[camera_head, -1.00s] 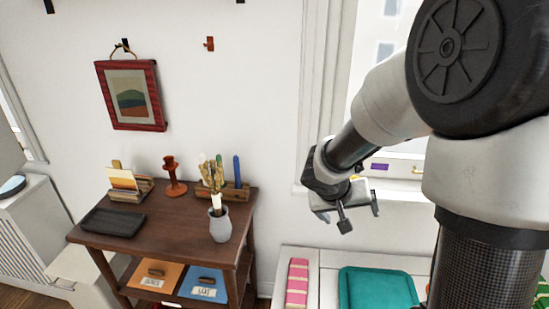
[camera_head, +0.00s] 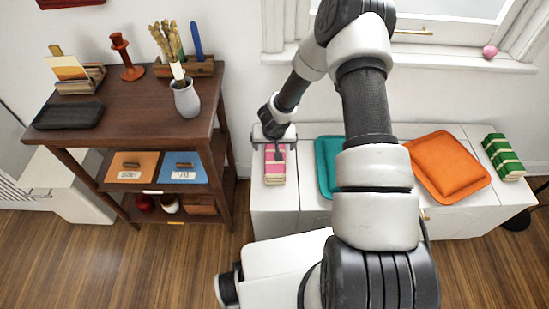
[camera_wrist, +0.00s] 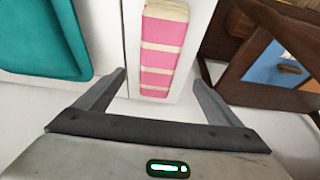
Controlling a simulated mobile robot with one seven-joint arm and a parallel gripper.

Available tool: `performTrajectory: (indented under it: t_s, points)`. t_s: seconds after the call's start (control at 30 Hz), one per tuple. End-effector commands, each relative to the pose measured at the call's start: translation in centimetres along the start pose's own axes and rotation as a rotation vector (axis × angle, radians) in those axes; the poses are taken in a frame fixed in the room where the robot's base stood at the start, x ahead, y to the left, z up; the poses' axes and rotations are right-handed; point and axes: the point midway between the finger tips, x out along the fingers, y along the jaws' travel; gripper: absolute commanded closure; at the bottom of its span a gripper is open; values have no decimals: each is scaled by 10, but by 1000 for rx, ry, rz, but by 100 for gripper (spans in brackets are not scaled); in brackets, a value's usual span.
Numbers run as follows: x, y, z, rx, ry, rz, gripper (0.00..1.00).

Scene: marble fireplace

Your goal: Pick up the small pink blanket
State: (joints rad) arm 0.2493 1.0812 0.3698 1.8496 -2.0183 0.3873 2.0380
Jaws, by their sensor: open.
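The small pink blanket (camera_head: 275,168) is a folded strip with pink and cream stripes. It lies on the left end of the white bench (camera_head: 262,212). It also shows in the wrist view (camera_wrist: 162,48), ahead of and between my fingers. My gripper (camera_head: 272,146) is over the blanket's far end in the head view, and partly hides it. In the wrist view my gripper (camera_wrist: 160,78) is open with nothing in it, its fingers on either side of the blanket's near end. I cannot tell the height gap.
A teal cushion (camera_head: 325,165) lies right of the blanket, partly behind my arm. An orange cushion (camera_head: 446,165) and a green striped folded cloth (camera_head: 503,157) lie farther right. A dark wooden shelf (camera_head: 135,110) stands to the left. A pink ball (camera_head: 490,51) sits on the windowsill.

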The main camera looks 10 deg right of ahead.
Motion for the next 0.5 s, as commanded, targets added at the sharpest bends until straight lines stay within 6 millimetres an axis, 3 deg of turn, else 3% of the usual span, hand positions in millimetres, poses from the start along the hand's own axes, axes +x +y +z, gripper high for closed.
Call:
performTrajectory:
  t_s: [0.1, 0.37, 0.5]
  points:
    - [23, -1, 1, -1, -1, -1, 12]
    - [43, 0, 0, 0, 0, 0, 12]
    - [62, 1, 1, -4, 0, 1, 12]
